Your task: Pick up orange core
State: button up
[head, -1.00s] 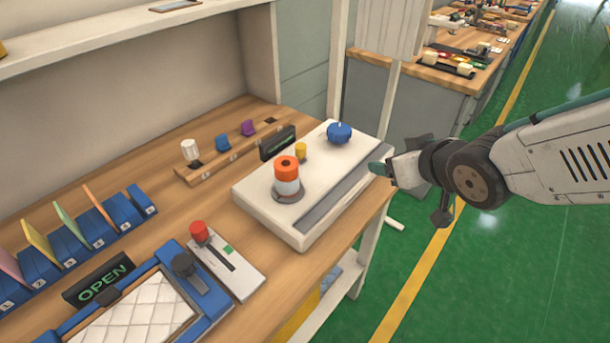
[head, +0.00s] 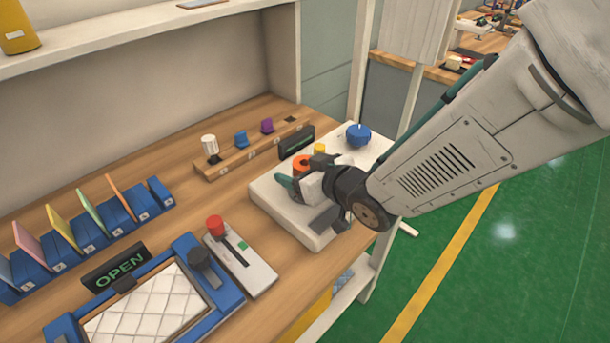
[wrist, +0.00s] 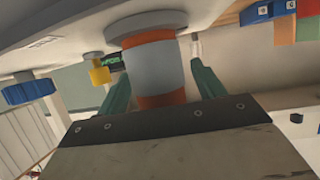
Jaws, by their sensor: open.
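The orange core (head: 301,162) stands on the white box-like station (head: 262,194); in the head view only its orange top shows, the rest hidden behind my gripper. In the wrist view the core (wrist: 155,68) is orange at both ends with a pale grey band, and appears upside down. My gripper (head: 291,184) is open at the core, in front of it in the head view. In the wrist view its two green fingers (wrist: 162,88) stand on either side of the core. I cannot tell whether either finger touches it.
On the same station are a yellow knob (head: 319,149) and a blue knob (head: 358,135). A wooden rack (head: 225,168) with white, blue and purple pieces stands behind. A red-knobbed slider panel (head: 258,275) and a blue-framed quilted pad (head: 150,305) lie at the front left.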

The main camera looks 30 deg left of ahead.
jog(key=shift+a, duration=0.1)
jog(key=c, duration=1.1)
